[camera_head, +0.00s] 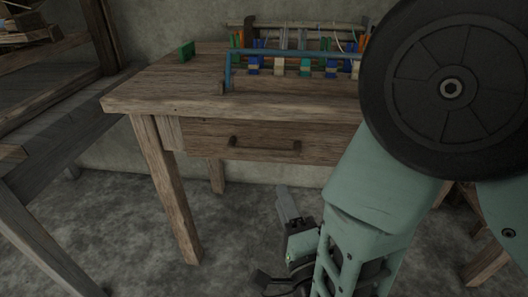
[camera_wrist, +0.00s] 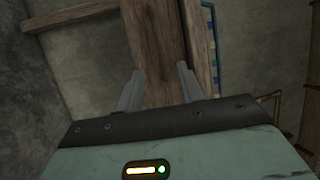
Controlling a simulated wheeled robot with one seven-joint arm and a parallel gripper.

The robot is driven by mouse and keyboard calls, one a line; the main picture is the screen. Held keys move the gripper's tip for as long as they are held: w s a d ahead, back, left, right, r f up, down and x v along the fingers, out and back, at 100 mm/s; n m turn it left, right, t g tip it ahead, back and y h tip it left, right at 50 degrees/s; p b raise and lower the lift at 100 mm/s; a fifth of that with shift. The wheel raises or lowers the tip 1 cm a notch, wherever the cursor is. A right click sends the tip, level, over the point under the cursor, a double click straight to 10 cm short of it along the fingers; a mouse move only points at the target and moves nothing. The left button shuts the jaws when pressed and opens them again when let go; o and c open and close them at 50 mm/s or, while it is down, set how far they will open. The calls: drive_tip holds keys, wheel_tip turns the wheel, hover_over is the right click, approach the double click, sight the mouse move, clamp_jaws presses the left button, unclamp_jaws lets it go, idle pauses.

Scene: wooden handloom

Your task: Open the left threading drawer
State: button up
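The drawer (camera_head: 205,138) is a wooden front under the tabletop in the head view, and it looks shut. Its dark bar handle (camera_head: 264,145) runs level across the front. The drawer's right end is hidden behind my arm. My gripper (camera_head: 276,243) is low in front of the table, below the handle and apart from it. In the wrist view my gripper (camera_wrist: 158,88) shows two grey fingers spread apart with nothing held between them. A wooden beam (camera_wrist: 155,45) is seen beyond the fingers; I cannot tell which part of the furniture it is.
The wooden table (camera_head: 150,95) carries a rack of coloured threads (camera_head: 300,65) and a small green block (camera_head: 187,51). A table leg (camera_head: 170,190) stands left of my gripper. Wooden loom framing (camera_head: 60,115) stands at the left. Floor (camera_head: 225,235) between leg and gripper is clear.

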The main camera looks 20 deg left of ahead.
sight(264, 155)
drive_tip(key=b+x, duration=0.1)
drive_tip(key=x, duration=1.2)
drive_tip(key=shift+w+a+r+b, duration=0.1)
drive_tip(key=shift+w+a+b, duration=0.15)
drive_tip(key=shift+a+b, duration=0.1)
clamp_jaws()
